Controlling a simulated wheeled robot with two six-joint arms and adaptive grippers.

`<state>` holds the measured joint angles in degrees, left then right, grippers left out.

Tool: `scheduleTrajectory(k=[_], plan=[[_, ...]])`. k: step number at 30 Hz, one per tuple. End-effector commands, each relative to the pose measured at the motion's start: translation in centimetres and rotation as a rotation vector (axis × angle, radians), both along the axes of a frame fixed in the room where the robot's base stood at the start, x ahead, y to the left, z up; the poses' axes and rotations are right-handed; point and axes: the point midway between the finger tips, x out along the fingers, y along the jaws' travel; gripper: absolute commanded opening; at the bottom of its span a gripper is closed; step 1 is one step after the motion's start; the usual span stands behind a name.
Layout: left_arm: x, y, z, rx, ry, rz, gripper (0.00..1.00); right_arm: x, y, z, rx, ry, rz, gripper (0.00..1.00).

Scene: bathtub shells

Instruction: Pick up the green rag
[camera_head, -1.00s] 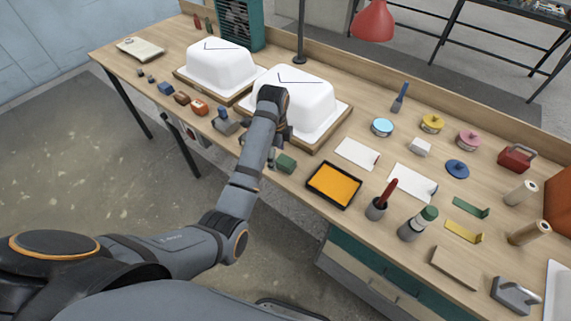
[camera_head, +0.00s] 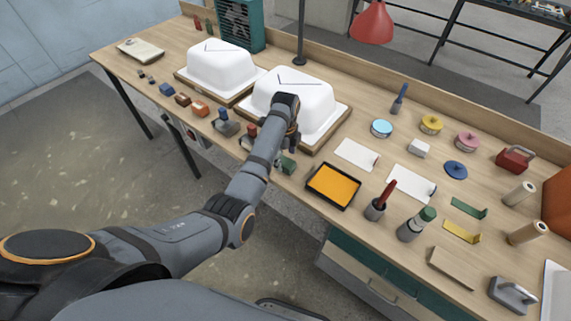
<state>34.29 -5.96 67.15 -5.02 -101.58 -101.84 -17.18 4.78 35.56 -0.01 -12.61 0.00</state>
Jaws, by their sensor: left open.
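The green rag (camera_head: 288,166) looks like a small dark green folded block on the front edge of the workbench, in front of the right white tub shell. My left arm reaches in from the left, and my left gripper (camera_head: 291,143) is over the bench just above and behind the rag in the picture. The gripper is open and empty. The wrist and forearm hide part of the rag's left side and of the gripper; I cannot tell whether the fingers touch the rag. My right gripper is out of view.
The right tub shell (camera_head: 314,100) stands close behind the gripper. An orange-filled black tray (camera_head: 333,186) lies right of the rag. A sander-like tool with a red top (camera_head: 250,134) and another with a blue knob (camera_head: 224,123) are left.

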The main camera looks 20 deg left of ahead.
Motion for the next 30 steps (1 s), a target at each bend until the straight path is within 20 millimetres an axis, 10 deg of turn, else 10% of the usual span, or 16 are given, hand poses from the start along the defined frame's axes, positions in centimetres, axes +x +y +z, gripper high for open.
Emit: scheduleTrajectory(k=[13, 26, 30], plan=[[0.2, 0.0, -3.2, 0.000, -0.001, 0.001, 0.72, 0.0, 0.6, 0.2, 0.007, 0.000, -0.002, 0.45], [0.2, 0.0, -3.1, 0.000, -0.001, 0.001, 0.15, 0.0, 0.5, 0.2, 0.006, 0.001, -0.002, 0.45], [0.2, 0.0, -3.1, 0.000, -0.001, 0.000, 0.13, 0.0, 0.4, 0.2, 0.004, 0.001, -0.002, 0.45]])
